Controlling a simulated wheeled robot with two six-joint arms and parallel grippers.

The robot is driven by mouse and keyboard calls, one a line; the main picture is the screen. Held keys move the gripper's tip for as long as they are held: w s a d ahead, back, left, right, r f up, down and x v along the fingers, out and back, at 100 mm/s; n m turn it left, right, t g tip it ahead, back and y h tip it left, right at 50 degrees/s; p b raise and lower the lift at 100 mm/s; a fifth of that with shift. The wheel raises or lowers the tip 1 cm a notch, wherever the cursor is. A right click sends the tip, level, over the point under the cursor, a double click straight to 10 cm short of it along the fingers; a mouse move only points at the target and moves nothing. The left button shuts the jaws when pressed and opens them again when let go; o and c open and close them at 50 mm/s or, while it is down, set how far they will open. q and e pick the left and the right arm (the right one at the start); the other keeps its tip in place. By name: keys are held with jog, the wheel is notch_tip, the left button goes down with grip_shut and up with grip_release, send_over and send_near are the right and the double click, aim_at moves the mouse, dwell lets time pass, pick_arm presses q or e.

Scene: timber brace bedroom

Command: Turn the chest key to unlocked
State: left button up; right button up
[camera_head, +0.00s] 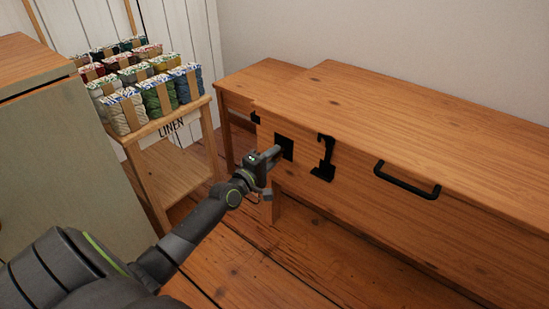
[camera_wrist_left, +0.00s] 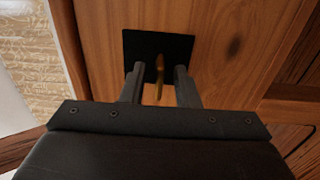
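The wooden chest (camera_head: 420,145) stands on the right in the head view. On its front is a black lock plate (camera_head: 285,147), which also shows at the top of the left wrist view (camera_wrist_left: 177,47). A brass-coloured key (camera_wrist_left: 159,68) sticks out of the plate. In the head view I cannot make out the key behind my gripper. My left gripper (camera_head: 274,153) is in front of the plate. In the left wrist view its two fingers (camera_wrist_left: 158,80) are apart, with the key between them and gaps beside it. My right gripper is in neither view.
A small wooden stand (camera_head: 170,170) labelled LINEN, with several yarn bundles on top, is left of the chest. A grey-green cabinet (camera_head: 70,170) is at the left. The chest front has a black latch (camera_head: 325,158) and a black handle (camera_head: 407,180). The floor in front is clear.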

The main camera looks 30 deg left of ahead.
pick_arm(q)
jog(key=shift+w, duration=0.4)
grip_shut()
